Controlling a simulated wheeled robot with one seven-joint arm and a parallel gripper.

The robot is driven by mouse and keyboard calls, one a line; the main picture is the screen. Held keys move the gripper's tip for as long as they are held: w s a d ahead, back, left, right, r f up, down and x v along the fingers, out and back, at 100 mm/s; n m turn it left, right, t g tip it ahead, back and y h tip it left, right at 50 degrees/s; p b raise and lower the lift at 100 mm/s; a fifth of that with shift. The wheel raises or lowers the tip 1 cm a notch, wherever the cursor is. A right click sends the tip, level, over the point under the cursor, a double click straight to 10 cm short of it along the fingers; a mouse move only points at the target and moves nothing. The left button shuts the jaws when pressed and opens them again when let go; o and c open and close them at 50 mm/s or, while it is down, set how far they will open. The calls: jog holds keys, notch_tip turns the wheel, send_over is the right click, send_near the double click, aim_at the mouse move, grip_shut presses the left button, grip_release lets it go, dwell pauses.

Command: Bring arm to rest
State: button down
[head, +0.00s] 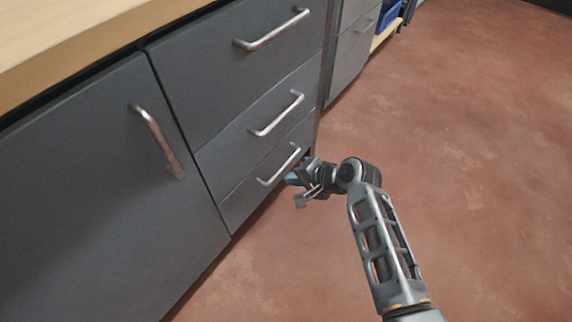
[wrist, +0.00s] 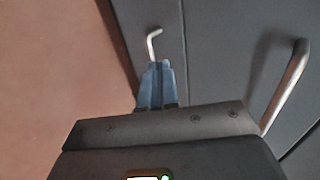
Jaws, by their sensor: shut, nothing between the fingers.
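My gripper (head: 294,180) is at the end of my arm, low in front of the bottom drawer (head: 265,190) of a grey cabinet. Its blue fingers are together and hold nothing; they also show in the wrist view (wrist: 156,86). The gripper is close to the right end of the bottom drawer's metal handle (head: 279,165). I cannot tell whether it touches the handle. My arm reaches up from the lower right of the head view and bends at the wrist.
The cabinet has more drawers with metal handles (head: 276,114) above and a door (head: 95,190) at left, all looking closed. A wooden worktop (head: 70,45) lies on top. A blue box (head: 388,14) is at the back. Open red-brown floor (head: 480,130) lies to the right.

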jog(key=shift+d, duration=0.1)
jog(key=s+d+f+n+t+h, duration=0.1)
jog(key=s+d+f+t+h, duration=0.1)
jog(key=s+d, duration=0.4)
jog(key=s+d+f+t+h, duration=0.1)
jog(key=s+d+f, duration=0.25)
jog(key=s, duration=0.55)
jog(key=s+d+r+n+t+h, duration=0.15)
jog(key=s+d+r, duration=0.25)
jog(key=s, duration=0.5)
jog(key=s+d+r+n+t+h, duration=0.1)
jog(key=s+d+r+t+h, duration=0.1)
jog(key=s+d+r, duration=0.45)
jog(key=s+r+n+t+h, duration=0.1)
jog(key=s+r+n, duration=0.1)
jog(key=s+r, duration=0.6)
jog(key=s+r+n+t, duration=0.2)
jog(key=s+r, duration=0.3)
jog(key=r, duration=0.5)
notch_tip(320, 180, up, 24)
jog(key=p, duration=2.4)
jog(key=shift+s+a+r, duration=0.15)
jog(key=shift+a+r, duration=0.05)
